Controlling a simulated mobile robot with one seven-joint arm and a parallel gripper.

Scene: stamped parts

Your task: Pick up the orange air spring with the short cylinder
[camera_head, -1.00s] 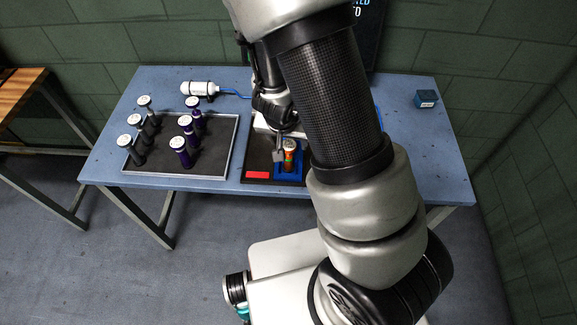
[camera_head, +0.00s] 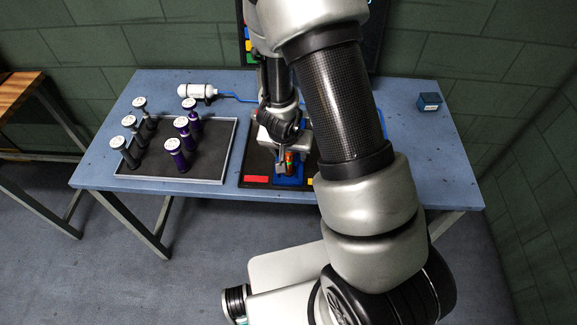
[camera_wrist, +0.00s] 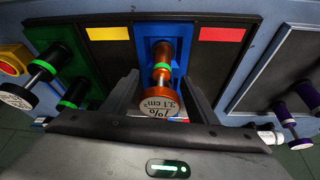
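The orange air spring (camera_wrist: 162,75) stands upright in a blue holder (camera_wrist: 145,34), with a green band and a white printed cap. In the head view the orange air spring (camera_head: 289,159) is partly hidden by my gripper (camera_head: 283,162). In the wrist view my gripper (camera_wrist: 160,93) is open, one finger on each side of the spring. Gaps show between the fingers and the spring. Two black air springs with green bands, one of them here (camera_wrist: 76,92), stand in a green holder at the left of the wrist view.
A grey-rimmed tray (camera_head: 229,151) at the left holds several grey and purple air springs. A white cylinder (camera_head: 197,91) lies behind it. A small dark blue box (camera_head: 429,101) sits at the right. A red button in a yellow housing (camera_wrist: 13,60) is near the green holder.

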